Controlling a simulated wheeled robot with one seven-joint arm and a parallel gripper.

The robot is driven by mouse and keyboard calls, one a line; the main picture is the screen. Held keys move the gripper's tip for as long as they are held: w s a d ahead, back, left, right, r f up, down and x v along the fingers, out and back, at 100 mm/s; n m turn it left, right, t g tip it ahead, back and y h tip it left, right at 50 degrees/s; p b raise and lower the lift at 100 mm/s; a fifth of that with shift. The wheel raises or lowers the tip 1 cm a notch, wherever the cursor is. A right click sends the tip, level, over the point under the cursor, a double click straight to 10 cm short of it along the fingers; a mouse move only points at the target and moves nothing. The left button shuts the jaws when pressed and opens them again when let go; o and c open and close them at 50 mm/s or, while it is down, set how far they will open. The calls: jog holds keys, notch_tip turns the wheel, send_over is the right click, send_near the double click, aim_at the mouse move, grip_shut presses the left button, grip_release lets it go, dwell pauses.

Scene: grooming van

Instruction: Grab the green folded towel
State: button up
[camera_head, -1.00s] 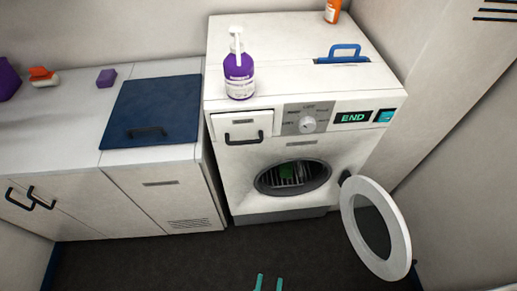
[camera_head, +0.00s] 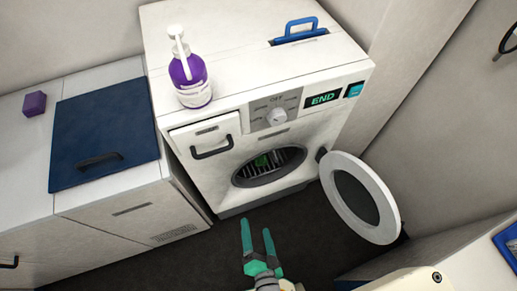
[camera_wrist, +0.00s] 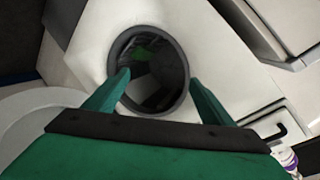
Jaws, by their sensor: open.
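The green folded towel (camera_head: 263,160) lies inside the drum of the white washing machine (camera_head: 214,160). Only a small green part of it shows through the round opening. It also shows in the wrist view as a green patch (camera_wrist: 142,55) inside the dark drum. My gripper (camera_head: 258,224) is open and empty, in front of and below the drum opening. In the wrist view its two green fingers (camera_wrist: 160,82) stand apart on either side of the opening, which lies ahead of them. The rest of the towel is hidden by the drum.
The round door (camera_head: 343,208) hangs open at the right of the opening. A purple pump bottle (camera_head: 191,82) stands on top of the machine. A cabinet with a dark blue lid (camera_head: 105,135) is at left. Dark floor (camera_head: 225,245) is clear in front.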

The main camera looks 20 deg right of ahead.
jog(key=w+d+f+m, duration=0.3)
jog(key=w+f+m, duration=0.2)
jog(key=f+m, duration=0.1)
jog(key=m, duration=1.8)
send_near(261, 158)
jog(key=shift+w+d+f+y, duration=0.1)
jog(key=shift+w+f+y, duration=0.1)
jog(key=shift+w, duration=0.15)
jog(key=shift+w+d+f+y, duration=0.1)
jog(key=shift+w+d+y, duration=0.1)
jog(key=shift+w, duration=0.15)
jog(key=shift+m, duration=0.4)
jog(key=x, duration=0.5)
jog(key=shift+w, duration=0.15)
jog(key=shift+f+x, duration=0.15)
jog(key=shift+x, duration=1.35)
jog(key=shift+f+x, duration=0.2)
jog(key=shift+x, duration=1.3)
jog(key=shift+a, duration=0.1)
jog(key=c, duration=1.2)
